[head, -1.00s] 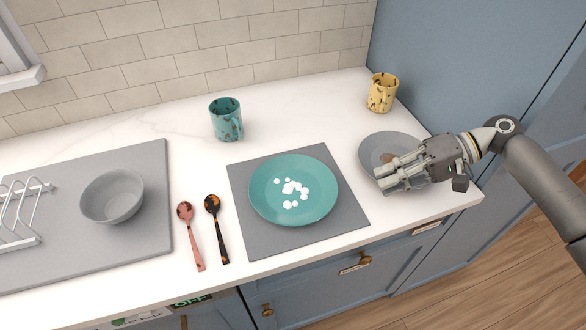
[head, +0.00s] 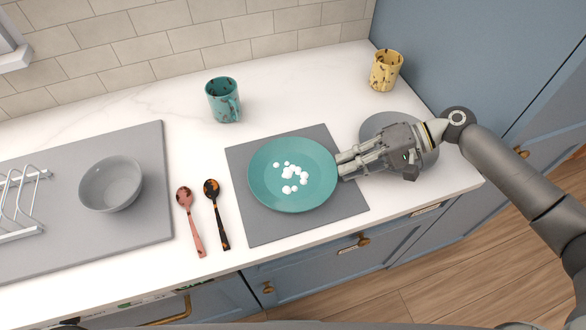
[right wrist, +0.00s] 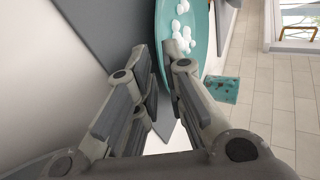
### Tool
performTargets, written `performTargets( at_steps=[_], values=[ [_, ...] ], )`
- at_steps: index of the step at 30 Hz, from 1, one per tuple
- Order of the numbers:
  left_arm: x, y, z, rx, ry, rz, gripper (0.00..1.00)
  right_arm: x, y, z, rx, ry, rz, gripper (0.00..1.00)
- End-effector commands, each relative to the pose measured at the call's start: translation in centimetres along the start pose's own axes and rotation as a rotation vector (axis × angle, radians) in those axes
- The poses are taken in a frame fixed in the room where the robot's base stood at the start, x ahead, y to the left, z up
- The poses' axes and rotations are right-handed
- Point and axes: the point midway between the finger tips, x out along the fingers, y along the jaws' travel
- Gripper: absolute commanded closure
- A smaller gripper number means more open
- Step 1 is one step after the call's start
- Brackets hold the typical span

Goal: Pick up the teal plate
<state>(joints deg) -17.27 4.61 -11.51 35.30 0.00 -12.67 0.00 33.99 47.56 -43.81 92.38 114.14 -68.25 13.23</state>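The teal plate (head: 265,190) lies flat on a grey mat (head: 258,232), with several small white pieces (head: 293,175) on it. My right gripper (head: 341,167) is at the plate's right rim, its fingers pointing left. In the right wrist view the plate (right wrist: 203,40) fills the top middle, and its rim passes between the fingertips of my right gripper (right wrist: 163,62). The fingers stand apart, with a gap between them. Whether either finger touches the rim is unclear. My left gripper is not in view.
A grey plate (head: 375,122) lies partly under my right gripper. A yellow mug (head: 386,70) and a teal mug (head: 222,100) stand behind. A pink spoon (head: 193,220), a dark spoon (head: 216,212), a grey bowl (head: 111,184) and a white rack (head: 20,205) are left. The counter's back middle is clear.

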Motion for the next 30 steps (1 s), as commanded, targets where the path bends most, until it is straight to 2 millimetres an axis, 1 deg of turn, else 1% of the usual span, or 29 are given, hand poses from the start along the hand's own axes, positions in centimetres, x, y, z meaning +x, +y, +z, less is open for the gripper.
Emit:
performTargets(
  at_steps=[1,3,7,13,15,16,21,30],
  values=[
    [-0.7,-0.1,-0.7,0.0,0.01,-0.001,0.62,0.7,-0.3,0.2,0.001,-0.002,-0.001,0.89],
    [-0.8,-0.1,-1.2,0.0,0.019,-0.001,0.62,1.6,-0.2,0.1,0.001,0.0,-0.001,0.89],
    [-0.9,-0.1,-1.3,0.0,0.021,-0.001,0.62,2.4,-0.1,0.1,0.001,0.0,0.0,0.89],
    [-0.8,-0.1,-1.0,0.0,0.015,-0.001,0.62,2.4,0.0,0.1,0.0,0.001,0.0,0.89],
    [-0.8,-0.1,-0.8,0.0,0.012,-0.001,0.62,2.4,0.0,0.1,0.0,0.001,0.0,0.98],
    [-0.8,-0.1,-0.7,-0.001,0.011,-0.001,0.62,2.4,0.0,0.1,0.0,0.001,0.001,1.0],
    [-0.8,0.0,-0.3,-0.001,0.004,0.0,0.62,2.4,0.0,0.1,0.0,0.001,0.001,1.0],
    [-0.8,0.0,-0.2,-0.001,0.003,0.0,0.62,2.3,-0.1,0.1,-0.001,0.002,-0.001,1.0]
  ],
)
